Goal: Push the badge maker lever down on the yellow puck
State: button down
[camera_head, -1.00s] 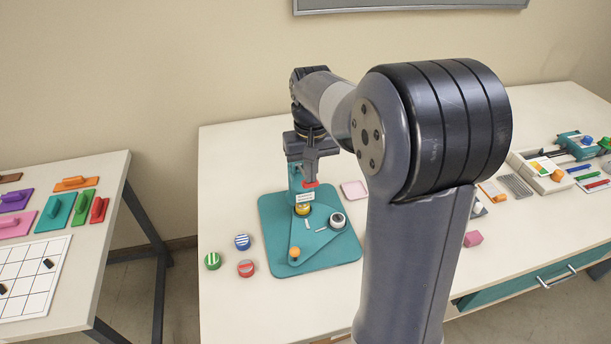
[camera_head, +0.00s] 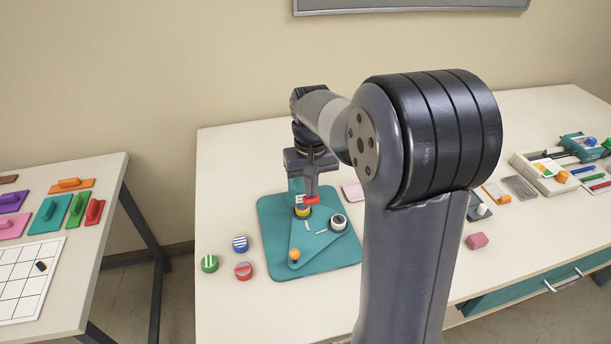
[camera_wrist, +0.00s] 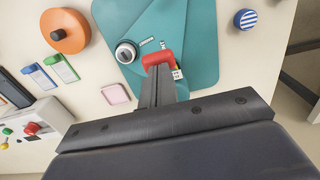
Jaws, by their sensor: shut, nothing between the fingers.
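The badge maker has a teal base plate (camera_head: 335,258) on the white table. Its red lever handle (camera_head: 311,201) is low over the yellow puck (camera_head: 302,212), which sits at the rear of the plate. My gripper (camera_head: 311,193) is shut and empty, with its fingertips pointing down at the top of the handle. In the wrist view, the red handle (camera_wrist: 158,58) lies right at my fingertips (camera_wrist: 160,68); they appear to touch it. Whether the press head meets the puck is hidden.
Loose green (camera_head: 209,263), blue (camera_head: 240,243) and red (camera_head: 243,270) striped pucks stand left of the plate. A second table stands at the left.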

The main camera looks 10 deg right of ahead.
jog(key=shift+f+b, duration=0.75)
jog(key=shift+f, duration=0.7)
jog(key=shift+r, duration=0.15)
notch_tip(320, 180, up, 11)
jog(key=p, duration=0.9)
jog(key=shift+f, duration=0.2)
